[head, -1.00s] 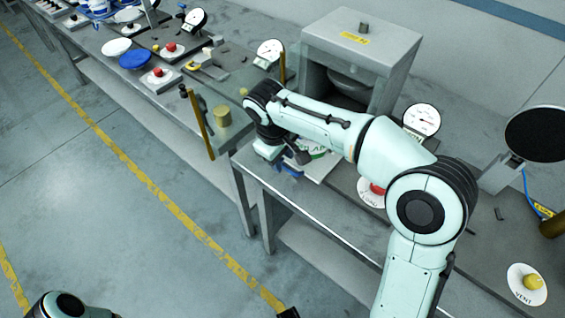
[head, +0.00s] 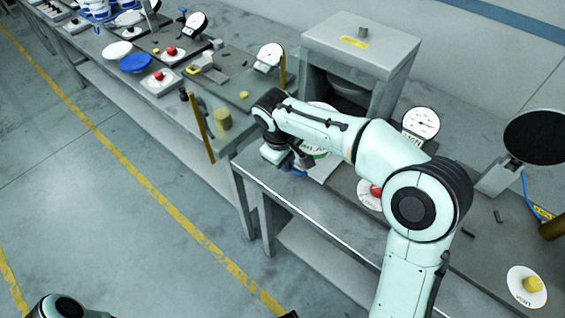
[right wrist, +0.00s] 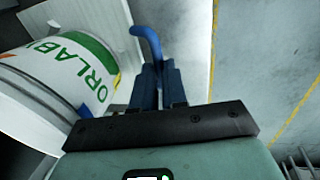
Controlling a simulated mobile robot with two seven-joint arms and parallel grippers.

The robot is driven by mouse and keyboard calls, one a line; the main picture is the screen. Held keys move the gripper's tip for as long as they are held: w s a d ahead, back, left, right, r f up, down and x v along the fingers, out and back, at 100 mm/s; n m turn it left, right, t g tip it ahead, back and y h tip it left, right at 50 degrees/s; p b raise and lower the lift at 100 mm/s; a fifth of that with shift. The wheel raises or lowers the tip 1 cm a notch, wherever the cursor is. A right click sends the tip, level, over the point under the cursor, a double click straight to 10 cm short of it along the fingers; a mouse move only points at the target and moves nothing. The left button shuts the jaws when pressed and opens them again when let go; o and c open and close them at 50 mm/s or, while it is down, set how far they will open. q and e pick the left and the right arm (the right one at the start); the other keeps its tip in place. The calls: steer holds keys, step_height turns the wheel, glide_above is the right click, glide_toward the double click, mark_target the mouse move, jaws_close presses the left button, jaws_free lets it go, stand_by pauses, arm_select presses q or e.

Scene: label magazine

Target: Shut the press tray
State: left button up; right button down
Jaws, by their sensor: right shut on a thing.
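The press (head: 362,46) is a grey box with a dark open front, at the top centre of the head view. Its pale tray (head: 322,170) stands out from the front, largely hidden behind my right arm. My right gripper (right wrist: 158,85) is shut on the tray's blue handle (right wrist: 146,40). The handle also shows under my wrist in the head view (head: 298,172). A white drum with a green-banded label (right wrist: 75,65) is beside the handle in the right wrist view and seems to sit on the tray. My left gripper is not in view.
A dial gauge (head: 421,123) and a red button on a white disc (head: 372,194) are right of the tray. A yellow post (head: 201,128) stands at the bench edge to the left. The floor in front of the bench is clear.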

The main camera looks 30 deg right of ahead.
steer(key=w+d+p, duration=0.1)
steer(key=d, duration=0.3)
steer(key=w+d+p, duration=0.2)
steer(key=d, duration=0.1)
steer(key=w+d+p, duration=0.2)
steer(key=d, duration=0.2)
steer(key=shift+d, duration=0.3)
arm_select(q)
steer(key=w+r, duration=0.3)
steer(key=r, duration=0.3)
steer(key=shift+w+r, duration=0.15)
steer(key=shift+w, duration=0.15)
arm_select(e)
steer(key=c, duration=1.2)
jaws_free()
steer(key=shift+s, duration=0.1)
steer(key=shift+o, duration=0.2)
steer(key=shift+a, duration=0.1)
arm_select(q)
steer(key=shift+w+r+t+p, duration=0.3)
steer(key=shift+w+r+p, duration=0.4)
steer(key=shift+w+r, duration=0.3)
arm_select(e)
step_height(320, 180, up, 13)
steer(key=s+a, duration=0.1)
steer(key=a, duration=0.1)
steer(key=shift+a, duration=0.2)
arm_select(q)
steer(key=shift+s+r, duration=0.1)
